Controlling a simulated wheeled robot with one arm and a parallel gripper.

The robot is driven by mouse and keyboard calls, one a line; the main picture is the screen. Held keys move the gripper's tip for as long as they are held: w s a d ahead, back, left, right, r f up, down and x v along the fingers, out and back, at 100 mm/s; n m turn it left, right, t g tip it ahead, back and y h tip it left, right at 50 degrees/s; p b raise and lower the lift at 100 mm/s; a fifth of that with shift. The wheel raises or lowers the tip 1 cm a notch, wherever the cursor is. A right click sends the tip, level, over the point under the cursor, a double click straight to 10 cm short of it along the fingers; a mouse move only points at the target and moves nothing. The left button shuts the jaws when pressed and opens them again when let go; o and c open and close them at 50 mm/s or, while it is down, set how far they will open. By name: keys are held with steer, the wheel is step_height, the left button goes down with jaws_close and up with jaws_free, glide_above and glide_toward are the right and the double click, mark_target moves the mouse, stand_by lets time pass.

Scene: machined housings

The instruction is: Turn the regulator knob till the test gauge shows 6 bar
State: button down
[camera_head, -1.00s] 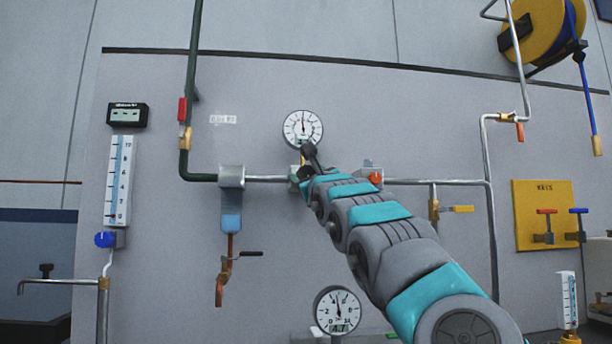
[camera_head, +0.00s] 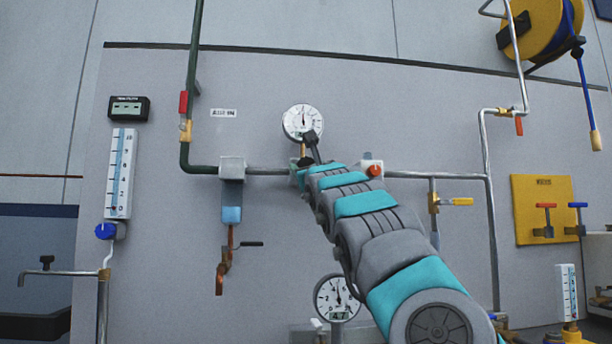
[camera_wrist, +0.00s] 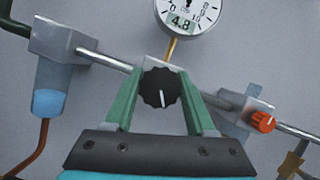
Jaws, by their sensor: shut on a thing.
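The black regulator knob (camera_wrist: 160,88) has a white mark pointing down, slightly right. My gripper (camera_wrist: 161,74) has its two green fingers on either side of the knob and is shut on it. The round white gauge (camera_wrist: 188,14) above the knob shows 4.8 in the wrist view; its top is cut off. In the head view this gauge (camera_head: 303,122) is whole, while my arm hides the knob. A second round gauge (camera_head: 338,298) stands lower down, with a digital window seeming to read 4.7. I cannot tell which is the test gauge.
A metal pipe runs sideways behind the knob. A filter with a blue bowl (camera_wrist: 50,86) hangs left of it. A fitting with an orange-red knob (camera_wrist: 262,122) sits close on the right.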

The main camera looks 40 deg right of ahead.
steer(key=m, duration=0.1)
steer(key=m+h+b, duration=0.1)
steer(key=m+b, duration=0.1)
steer(key=shift+a+f+m+g+h, duration=0.1)
steer(key=shift+f+m+g+h, duration=0.2)
steer(key=shift+g+h, duration=0.1)
steer(key=shift+r+m+g+h+b, duration=0.15)
steer(key=shift+m+g+h+b, duration=0.3)
steer(key=shift+m, duration=0.7)
steer(key=shift+r+m+g+h+b, duration=0.1)
steer(key=shift+m+g+h+b, duration=0.35)
steer(key=shift+m, duration=1.1)
steer(key=shift+c, duration=1.2)
jaws_free()
